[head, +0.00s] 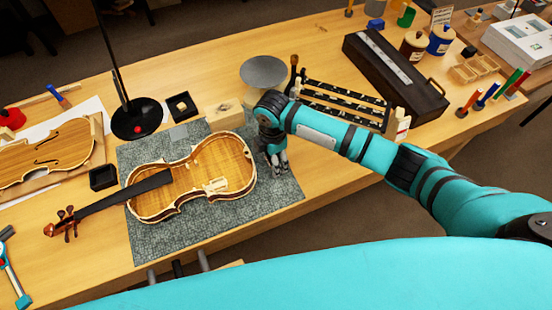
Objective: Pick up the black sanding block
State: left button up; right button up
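My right gripper (277,167) points down over the right part of the grey mat (275,203), just right of the violin body (205,180). Its fingers look close together, but I cannot tell whether they are open or shut or hold anything. I cannot pick out the black sanding block with certainty. A small dark block (468,52) lies at the far right beside the blue jar (441,40). Anything under the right gripper is hidden. My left gripper is not in view.
A black rack (340,103) and a long dark case (395,78) stand behind my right arm. A round grey dish (264,71), a wooden block (225,115) and black trays (103,178) surround the mat. Bare table lies at the mat's right.

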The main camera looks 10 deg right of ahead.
jog(key=shift+r, duration=0.1)
jog(key=shift+r, duration=0.5)
notch_tip(320, 180, up, 2)
jog(key=shift+w+r+b, duration=0.1)
jog(key=shift+r+b, duration=0.1)
jog(key=shift+b, duration=0.35)
jog(key=s+d+b, duration=0.1)
jog(key=s+d, duration=0.2)
jog(key=s, duration=0.4)
jog(key=s+d+r, duration=0.1)
jog(key=s+d, duration=0.3)
jog(key=s, duration=0.3)
jog(key=shift+s+d+r+b, duration=0.2)
jog(key=shift+r+b, duration=0.05)
jog(key=shift+b, duration=0.15)
